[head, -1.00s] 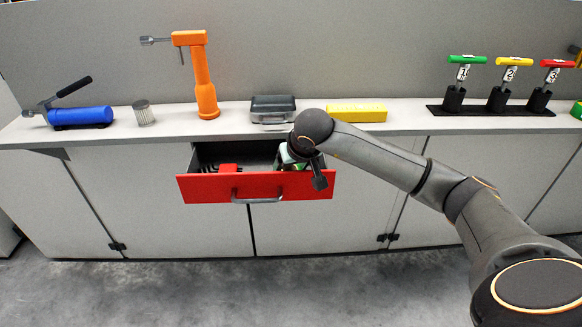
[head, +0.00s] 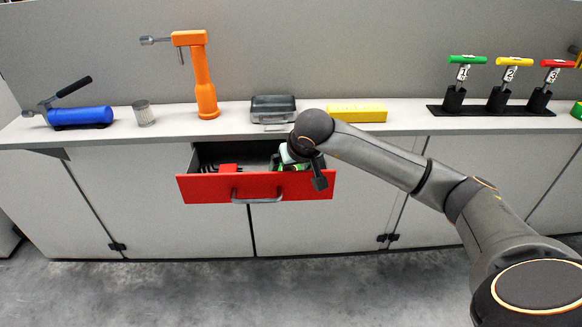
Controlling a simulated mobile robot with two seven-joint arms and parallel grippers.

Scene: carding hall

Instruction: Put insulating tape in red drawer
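The red drawer (head: 215,189) is pulled open from the cabinet under the counter, with a grey handle on its front. My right arm comes in from the right, and its wrist is over the drawer's right end. My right gripper (head: 280,163) is low at the drawer's right side, mostly hidden by the wrist, so its fingers cannot be made out. A small green thing (head: 296,167) shows beside it, inside the drawer; it may be the insulating tape, but I cannot tell. My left gripper is not in view.
The drawer's left part holds a red item (head: 229,168) and dark tools. On the counter are a blue tool (head: 80,116), a metal cylinder (head: 144,114), an orange tool (head: 203,80), a dark case (head: 273,107), a yellow box (head: 357,113) and a rack of coloured T-handles (head: 490,109).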

